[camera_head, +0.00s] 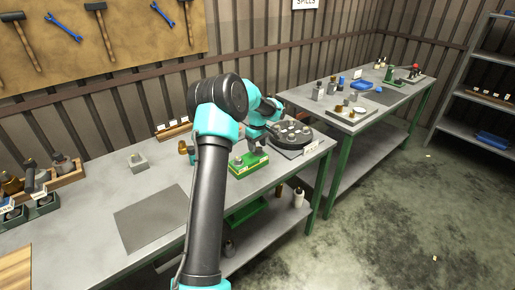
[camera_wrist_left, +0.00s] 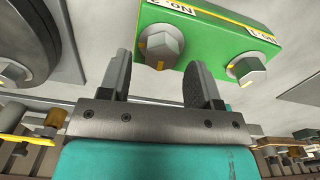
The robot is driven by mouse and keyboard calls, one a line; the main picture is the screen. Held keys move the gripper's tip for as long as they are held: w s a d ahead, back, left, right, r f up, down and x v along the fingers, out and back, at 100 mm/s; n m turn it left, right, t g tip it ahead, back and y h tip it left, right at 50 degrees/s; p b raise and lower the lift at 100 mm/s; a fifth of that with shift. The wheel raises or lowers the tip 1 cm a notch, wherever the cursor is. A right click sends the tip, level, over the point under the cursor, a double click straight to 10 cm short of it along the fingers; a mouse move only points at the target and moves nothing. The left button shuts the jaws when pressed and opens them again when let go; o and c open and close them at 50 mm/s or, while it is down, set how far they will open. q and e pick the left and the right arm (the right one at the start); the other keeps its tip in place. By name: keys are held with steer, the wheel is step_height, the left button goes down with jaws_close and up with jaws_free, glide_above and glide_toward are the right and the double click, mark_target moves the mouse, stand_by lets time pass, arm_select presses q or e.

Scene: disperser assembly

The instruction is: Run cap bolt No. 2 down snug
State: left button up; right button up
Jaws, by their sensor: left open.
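A green block (camera_head: 249,174) with a yellow line sits on the near bench, and its underside-up labels show in the left wrist view (camera_wrist_left: 215,35). It carries two grey hex-head bolts. One bolt (camera_wrist_left: 160,46), beside a cut-off "No." label, shows between and just beyond the fingertips of my left gripper (camera_wrist_left: 160,68). The other bolt (camera_wrist_left: 246,69) stands to the right, outside the fingers. My left gripper is open and empty, low over the block's far end in the head view (camera_head: 257,146). Contact with the bolt cannot be told. My right gripper is out of view.
A round dark tray (camera_head: 291,138) stands just behind the block. A grey bracket (camera_head: 138,163) and a dark mat (camera_head: 152,218) lie to the left, with bare bench between. Wooden trays with parts (camera_head: 60,180) are at the far left. A second bench stands at the right.

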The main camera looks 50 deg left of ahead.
mark_target(258, 148)
arm_select(q)
steer(key=shift+f, duration=0.8)
steer(key=shift+c, duration=0.2)
steer(key=c, duration=0.9)
steer(key=shift+w+m, duration=0.1)
steer(key=shift+m, duration=1.4)
steer(key=o, duration=0.9)
steer(key=shift+o, duration=0.2)
step_height(258, 148, up, 18)
steer(key=shift+f, duration=0.25)
